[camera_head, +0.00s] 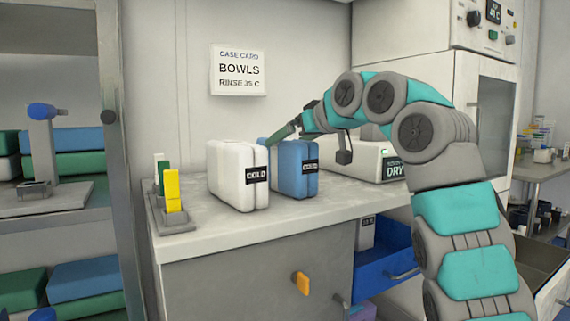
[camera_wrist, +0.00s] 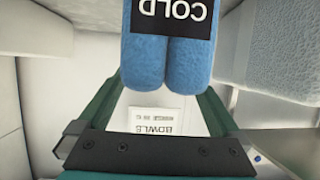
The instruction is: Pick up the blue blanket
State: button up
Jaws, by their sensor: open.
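The blue blanket (camera_head: 287,160) is a folded, two-lobed bundle with a black COLD label, standing on the counter in the head view. In the wrist view the blue blanket (camera_wrist: 148,68) fills the top middle, its label upside down. My gripper (camera_head: 277,135) is at the top of the blue blanket in the head view, its fingers partly hidden. In the wrist view my gripper (camera_wrist: 164,88) is open, with a green finger on each side and the blanket's rounded ends between or just beyond them. I cannot tell whether they touch.
A white blanket (camera_head: 229,174), also labelled COLD, stands close to the left of the blue one. A white box marked DRY (camera_head: 372,158) is at the right. A rack with green and yellow pieces (camera_head: 173,222) is at the left. The counter (camera_head: 300,212) is clear in front.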

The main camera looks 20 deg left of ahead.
jog(key=x, duration=0.2)
jog(key=shift+w+a+f, duration=0.1)
jog(key=shift+w+a, duration=0.05)
jog(key=shift+a, duration=0.05)
grip_shut()
dwell(0.6)
